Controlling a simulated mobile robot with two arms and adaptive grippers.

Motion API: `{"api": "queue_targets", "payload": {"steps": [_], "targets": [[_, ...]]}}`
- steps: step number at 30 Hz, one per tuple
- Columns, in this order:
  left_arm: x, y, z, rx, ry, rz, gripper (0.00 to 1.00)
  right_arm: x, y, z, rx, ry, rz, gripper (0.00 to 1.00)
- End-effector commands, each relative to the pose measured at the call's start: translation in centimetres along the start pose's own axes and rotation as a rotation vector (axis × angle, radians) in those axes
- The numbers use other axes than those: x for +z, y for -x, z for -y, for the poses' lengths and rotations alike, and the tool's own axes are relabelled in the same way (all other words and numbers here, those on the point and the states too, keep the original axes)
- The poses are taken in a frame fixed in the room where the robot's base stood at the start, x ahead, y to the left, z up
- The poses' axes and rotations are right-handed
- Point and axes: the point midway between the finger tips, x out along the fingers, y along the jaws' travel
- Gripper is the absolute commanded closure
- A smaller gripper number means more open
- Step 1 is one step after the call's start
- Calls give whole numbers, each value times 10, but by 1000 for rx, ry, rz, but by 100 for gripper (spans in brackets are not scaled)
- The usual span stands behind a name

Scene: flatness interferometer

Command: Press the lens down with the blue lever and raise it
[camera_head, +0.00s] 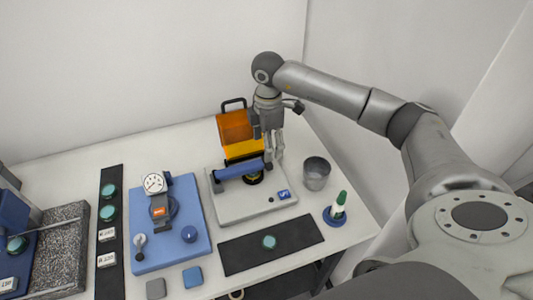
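The blue lever (236,171) lies across the grey base plate (240,211) of the interferometer, running from the left toward the middle. A dark round part with a yellow rim (254,178) sits under the lever's right end; I cannot make out the lens itself. An orange housing (234,127) with a black handle stands behind. My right gripper (274,163) points down at the lever's right end, its two fingers apart. Whether a finger touches the lever is not clear. My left gripper is not in view.
A black mat (235,256) with a green disc lies in front. A blue plate (183,245) with a dial gauge (154,184) stands left.

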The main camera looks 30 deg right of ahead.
Motion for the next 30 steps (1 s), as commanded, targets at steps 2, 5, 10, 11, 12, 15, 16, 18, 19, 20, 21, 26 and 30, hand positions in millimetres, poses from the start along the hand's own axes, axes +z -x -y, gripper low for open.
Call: {"api": "queue_targets", "payload": {"steps": [2, 5, 10, 11, 12, 15, 16, 18, 19, 20, 21, 26, 30], "targets": [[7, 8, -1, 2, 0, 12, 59, 0, -14, 2, -5, 0, 2, 32], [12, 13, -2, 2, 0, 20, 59, 0, -32, 1, -3, 0, 1, 32], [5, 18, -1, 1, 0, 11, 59, -1, -54, 0, -2, 1, -1, 32], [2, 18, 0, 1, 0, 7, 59, 0, -57, 0, -2, 0, 0, 32], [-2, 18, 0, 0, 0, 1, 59, 0, -59, 0, -1, 0, 0, 32], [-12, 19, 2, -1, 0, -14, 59, 0, -63, 0, 1, 1, 0, 32], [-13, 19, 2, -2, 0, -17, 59, 0, -64, 0, 1, 1, 0, 32], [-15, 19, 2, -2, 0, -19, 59, 0, -64, 0, 1, 1, 0, 32], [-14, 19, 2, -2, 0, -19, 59, 0, -64, 0, 1, 1, 0, 32], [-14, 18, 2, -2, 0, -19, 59, 0, -64, 0, 1, 1, 0, 32], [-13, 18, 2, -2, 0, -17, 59, 0, -64, 0, 1, 1, 0, 32], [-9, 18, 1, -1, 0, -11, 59, 0, -64, 0, 1, 1, 0, 48], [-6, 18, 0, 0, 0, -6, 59, 0, -64, 0, 1, 1, 0, 66]]}}
